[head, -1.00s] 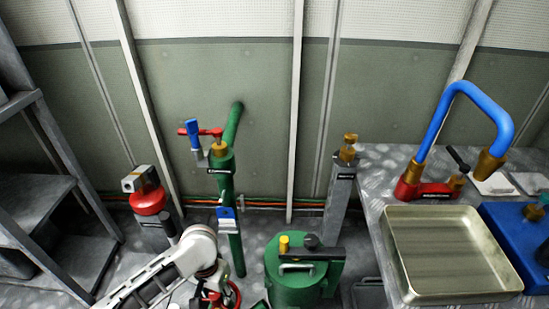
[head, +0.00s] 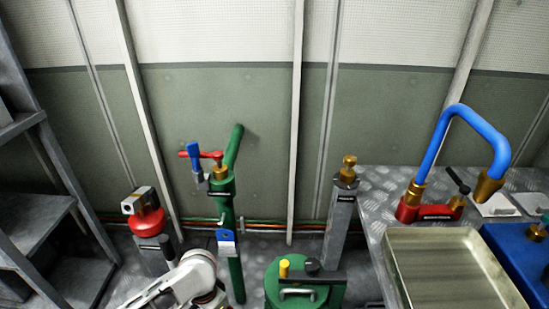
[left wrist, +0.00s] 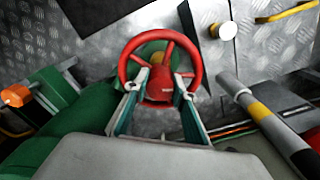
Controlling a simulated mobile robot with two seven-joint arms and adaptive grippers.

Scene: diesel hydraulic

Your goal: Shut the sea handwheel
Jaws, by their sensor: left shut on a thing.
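The red handwheel (left wrist: 160,40) shows in the left wrist view, a spoked ring with a dark-red hub, above metal plate flooring. My left gripper (left wrist: 160,84) reaches to it from below in that view. Its two fingers lie over the near part of the wheel, on either side of the hub, and are shut on it. The exact contact is hard to see. In the head view only my left arm shows at the bottom; the gripper and the wheel are below the picture edge. My right gripper is in neither view.
A green standpipe (head: 236,270) with a red lever (head: 200,155) rises behind my left arm. A green pot (head: 305,291) stands right of it, then a grey post (head: 341,215). A bench with a metal tray (head: 450,238) and blue pipe (head: 437,135) is at right. Metal shelving (head: 35,225) stands left.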

